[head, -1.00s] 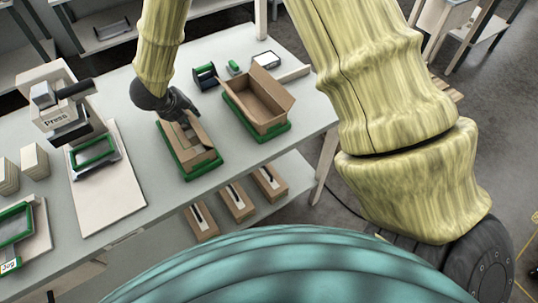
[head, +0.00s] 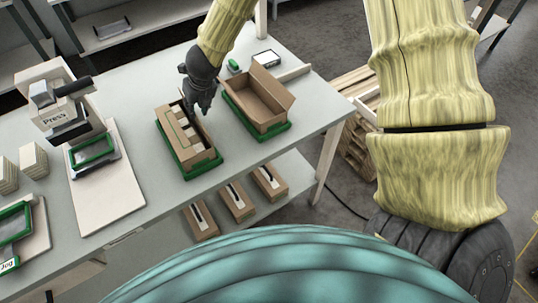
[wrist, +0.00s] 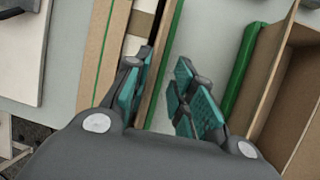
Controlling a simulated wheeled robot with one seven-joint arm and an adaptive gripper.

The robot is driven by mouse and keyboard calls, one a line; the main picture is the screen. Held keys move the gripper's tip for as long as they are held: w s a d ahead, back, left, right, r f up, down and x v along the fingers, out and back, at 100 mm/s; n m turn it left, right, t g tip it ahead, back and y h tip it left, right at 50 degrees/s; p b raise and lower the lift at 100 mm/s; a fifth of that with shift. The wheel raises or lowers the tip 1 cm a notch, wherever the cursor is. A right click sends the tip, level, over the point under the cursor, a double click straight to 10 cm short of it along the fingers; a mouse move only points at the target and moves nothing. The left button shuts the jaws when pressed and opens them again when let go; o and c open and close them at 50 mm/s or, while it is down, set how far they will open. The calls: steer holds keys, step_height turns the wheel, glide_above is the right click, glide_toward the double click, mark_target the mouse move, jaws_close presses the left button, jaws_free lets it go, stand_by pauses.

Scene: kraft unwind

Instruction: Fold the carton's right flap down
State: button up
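A brown carton (head: 190,150) with light inserts inside stands on a green tray (head: 203,165) in the middle of the table. A raised strip of cardboard (head: 206,137) runs along its right side. My gripper (head: 203,108) is above the carton's far right part. In the wrist view, my gripper (wrist: 166,60) is open, with its two teal-padded fingers apart. The carton's right edge strip (wrist: 157,78) shows between and beyond the fingers. I cannot tell whether either finger touches it.
A second open, empty carton (head: 287,98) on a green tray (head: 262,133) stands close on the right. A press (head: 62,110) stands on the left. A green item (head: 233,66) and a white-topped box (head: 267,58) lie behind.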

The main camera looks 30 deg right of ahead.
steer(key=s+d+r+y+p, duration=0.2)
steer(key=s+d+r, duration=0.25)
steer(key=r, duration=0.45)
steer(key=s+d+f+n+g+h+b, duration=0.1)
steer(key=s+d+f+n+b, duration=0.1)
steer(key=s+f+n, duration=0.4)
steer(key=s+d+f+n+g+h+b, duration=0.1)
steer(key=s+d+f+n, duration=0.3)
steer(key=s+f, duration=1)
steer(key=shift+s+f+n+g+h+b, duration=0.45)
steer(key=shift+f+n, duration=0.2)
steer(key=shift+n, duration=0.95)
steer(key=shift+d, duration=0.1)
